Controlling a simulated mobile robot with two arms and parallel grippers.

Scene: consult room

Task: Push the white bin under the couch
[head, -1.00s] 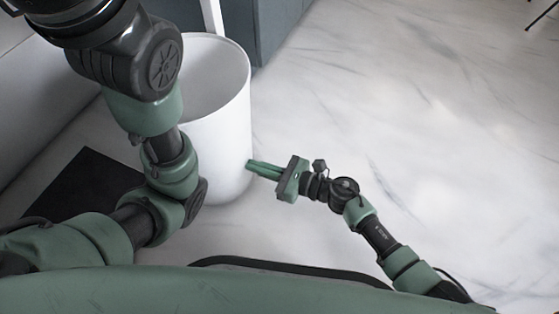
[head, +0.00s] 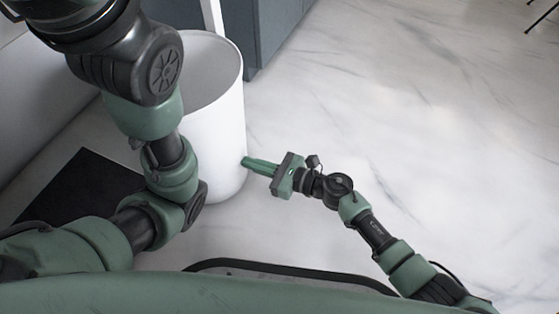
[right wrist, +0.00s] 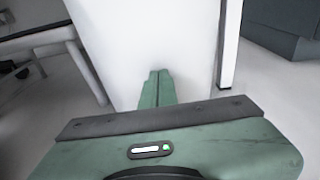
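The white bin (head: 222,125) stands upright and open at the top in the middle left of the head view, partly hidden behind my left arm. My right gripper (head: 244,162) has its green fingers together and empty, with the tips at the bin's lower right side, touching or almost touching. In the right wrist view the closed fingers (right wrist: 158,75) point at the bin's white wall (right wrist: 140,40). My left gripper is outside the frame; only its arm shows. I cannot clearly make out the couch.
A dark flat mat (head: 75,190) lies on the floor left of the bin. A blue-grey cabinet (head: 270,35) stands behind it, with a white upright post (head: 212,15) beside it. A pale surface (head: 45,85) rises at the left. The marble floor (head: 420,120) at right is clear.

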